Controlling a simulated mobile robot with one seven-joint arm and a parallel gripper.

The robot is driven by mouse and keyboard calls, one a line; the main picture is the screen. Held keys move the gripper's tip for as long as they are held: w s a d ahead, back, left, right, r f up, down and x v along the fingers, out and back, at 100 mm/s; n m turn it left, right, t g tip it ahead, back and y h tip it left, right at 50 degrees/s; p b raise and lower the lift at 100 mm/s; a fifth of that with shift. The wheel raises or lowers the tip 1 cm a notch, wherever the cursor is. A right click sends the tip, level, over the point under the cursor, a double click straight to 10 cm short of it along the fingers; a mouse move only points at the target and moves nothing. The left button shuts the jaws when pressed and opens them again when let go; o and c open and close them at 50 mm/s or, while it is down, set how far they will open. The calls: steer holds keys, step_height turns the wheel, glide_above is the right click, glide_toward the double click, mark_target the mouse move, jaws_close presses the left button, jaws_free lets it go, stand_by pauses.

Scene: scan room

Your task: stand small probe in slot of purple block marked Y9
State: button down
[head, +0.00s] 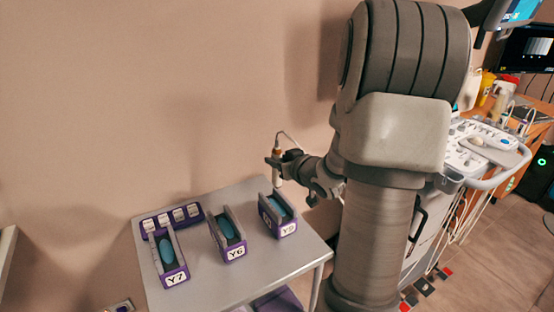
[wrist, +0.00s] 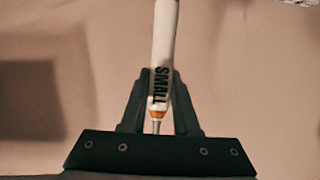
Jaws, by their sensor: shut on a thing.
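My gripper (head: 275,161) is shut on the small probe (head: 277,176). The probe is white with an orange band and a thin cable at its top, and it hangs roughly upright. In the wrist view the probe (wrist: 165,50) stands between the fingers (wrist: 157,98), with the word SMALL on its side. In the head view the probe's lower end is just above or behind the purple block marked Y9 (head: 287,229). I cannot tell whether it touches the block. The block has grey side walls and a blue oval inside its slot.
Purple blocks marked Y6 (head: 236,254) and Y7 (head: 175,277) stand to the left on the grey table (head: 210,288). A purple rack with several white pieces (head: 172,219) lies at the back left. A wall is behind. An ultrasound cart (head: 485,150) stands right.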

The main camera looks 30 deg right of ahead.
mark_target(277, 185)
steer(key=shift+f+b, duration=3.3)
steer(key=shift+f, duration=0.6)
steer(key=shift+f+b, duration=0.3)
steer(key=shift+f, duration=0.1)
steer(key=c, duration=0.6)
jaws_free()
steer(key=b+v, duration=0.2)
steer(key=v, duration=1.5)
steer(key=shift+s+r, duration=0.1)
steer(key=shift+s, duration=0.05)
